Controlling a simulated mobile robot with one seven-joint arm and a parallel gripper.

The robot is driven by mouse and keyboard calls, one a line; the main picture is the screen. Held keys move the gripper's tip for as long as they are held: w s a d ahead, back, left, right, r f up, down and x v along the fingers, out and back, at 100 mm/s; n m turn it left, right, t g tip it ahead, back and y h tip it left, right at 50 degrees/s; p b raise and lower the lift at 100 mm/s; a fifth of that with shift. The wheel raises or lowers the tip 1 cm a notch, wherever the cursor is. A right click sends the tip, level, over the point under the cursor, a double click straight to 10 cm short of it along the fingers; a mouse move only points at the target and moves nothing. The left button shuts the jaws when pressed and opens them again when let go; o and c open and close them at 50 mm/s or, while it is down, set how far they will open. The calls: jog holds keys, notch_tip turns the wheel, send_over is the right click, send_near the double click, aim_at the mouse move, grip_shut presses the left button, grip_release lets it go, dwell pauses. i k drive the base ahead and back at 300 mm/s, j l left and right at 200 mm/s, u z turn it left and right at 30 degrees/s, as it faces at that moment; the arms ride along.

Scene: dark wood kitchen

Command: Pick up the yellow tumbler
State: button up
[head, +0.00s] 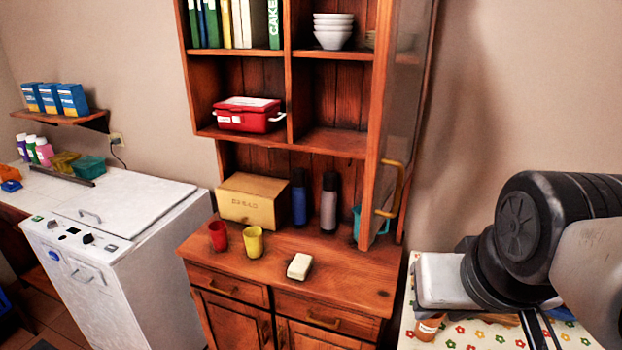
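The yellow tumbler (253,242) stands upright on the wooden cabinet's counter (345,275), in front of the bread box. A red tumbler (218,236) stands just left of it, a small gap apart. My gripper (538,330) is at the lower right, over the flowered tablecloth and far to the right of the yellow tumbler. My arm and the picture's lower edge hide much of it, so I cannot tell whether its fingers are open or shut. Nothing touches the yellow tumbler.
A pale block (300,266) lies right of the yellow tumbler. Behind are the bread box (252,200), a blue bottle (299,200) and a grey bottle (329,205). An open glass door (405,110) with a brass handle (390,190) juts out at right. The counter's front right is clear.

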aim_at(253, 235)
jog(key=j, duration=0.45)
jog(key=k+j, duration=0.15)
jog(key=j, duration=0.7)
jog(key=i+j, duration=0.35)
jog(key=i+j+z, duration=0.1)
jog(key=i+j, duration=0.25)
jog(key=j, duration=0.25)
jog(key=i+j, duration=0.1)
jog(key=i, duration=0.45)
